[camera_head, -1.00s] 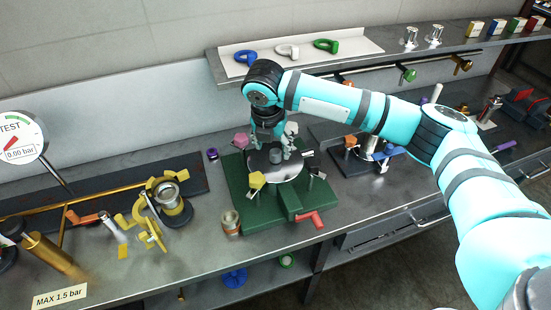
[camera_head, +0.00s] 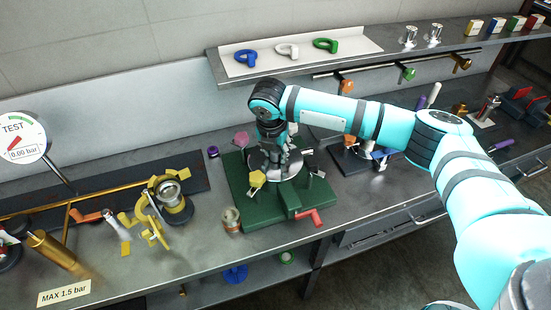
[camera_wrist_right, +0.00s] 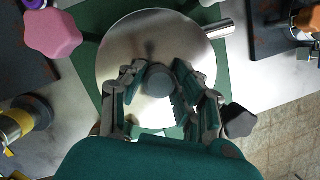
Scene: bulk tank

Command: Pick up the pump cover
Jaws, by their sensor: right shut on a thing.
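The pump cover is a round shiny metal disc (camera_wrist_right: 122,52) with a dark grey centre knob (camera_wrist_right: 158,80). In the head view the cover (camera_head: 292,172) lies on the green pump block (camera_head: 240,200), partly hidden by my right gripper (camera_head: 277,168). My right gripper (camera_wrist_right: 158,88) points down over the cover, its fingers on both sides of the knob and shut on it. I cannot tell whether the cover is clear of the block. My left gripper is in neither view.
Pink (camera_head: 241,138) and yellow (camera_head: 257,179) clamp knobs and a red handle (camera_head: 310,214) surround the cover on the block. A small cup (camera_head: 231,218) stands at the block's left. Yellow pipe fittings (camera_head: 150,220) lie further left. A shelf (camera_head: 300,66) runs behind.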

